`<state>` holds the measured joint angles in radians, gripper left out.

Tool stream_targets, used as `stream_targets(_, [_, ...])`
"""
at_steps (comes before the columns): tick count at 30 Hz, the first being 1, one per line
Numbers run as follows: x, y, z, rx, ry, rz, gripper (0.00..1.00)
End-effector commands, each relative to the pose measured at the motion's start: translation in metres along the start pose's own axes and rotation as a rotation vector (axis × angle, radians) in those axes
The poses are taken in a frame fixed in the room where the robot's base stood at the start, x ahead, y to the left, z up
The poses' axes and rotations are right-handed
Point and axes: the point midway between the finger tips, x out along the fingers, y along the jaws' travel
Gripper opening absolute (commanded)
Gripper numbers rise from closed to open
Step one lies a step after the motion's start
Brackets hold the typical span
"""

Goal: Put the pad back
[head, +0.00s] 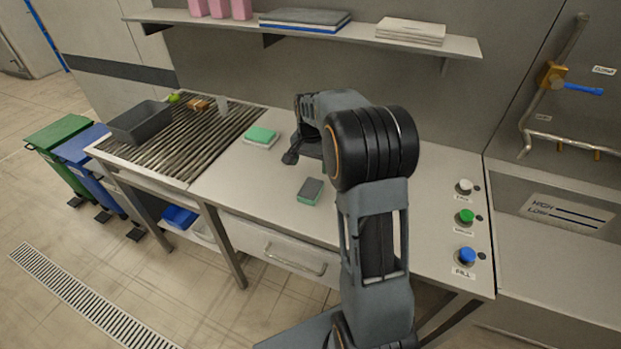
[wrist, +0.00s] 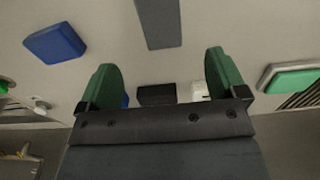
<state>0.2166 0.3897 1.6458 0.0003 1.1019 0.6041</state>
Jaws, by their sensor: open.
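A green pad (head: 262,134) lies on a pale base on the worktop, left of my gripper (head: 291,157); it also shows at the right of the wrist view (wrist: 296,79). A small block with a grey top and green side (head: 311,188) lies on the worktop in front of my gripper. A grey slab (wrist: 159,22) at the top of the wrist view looks like this block, cut off by the frame edge. My gripper (wrist: 166,82) is open, its green fingers apart, and I see nothing held. I cannot tell which pad the task means.
A blue block (wrist: 55,43) lies at the left of the wrist view. A slatted conveyor (head: 195,150) with a dark crate (head: 139,122) is at the left. Buttons (head: 465,216) line the right. A wall shelf (head: 340,32) holds flat stacks. The worktop's front is mostly clear.

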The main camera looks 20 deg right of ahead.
Motion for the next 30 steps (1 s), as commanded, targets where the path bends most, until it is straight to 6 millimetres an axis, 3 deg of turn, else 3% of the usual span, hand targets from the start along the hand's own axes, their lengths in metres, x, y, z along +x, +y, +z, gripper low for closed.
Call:
stream_targets(5, [-0.035, 0.006, 0.035, -0.121, 0.05, -0.032, 0.91])
stream_targets(9, [-0.064, 0.021, 0.088, -0.303, 0.12, -0.07, 0.91])
stream_targets(13, [-0.077, 0.041, 0.136, -0.474, 0.191, -0.101, 0.91])
stream_targets(18, [-0.077, 0.066, 0.184, -0.656, 0.271, -0.129, 0.91])
stream_targets(24, [-0.069, 0.084, 0.214, -0.781, 0.328, -0.143, 0.91])
stream_targets(30, [-0.066, 0.089, 0.221, -0.819, 0.345, -0.146, 0.91])
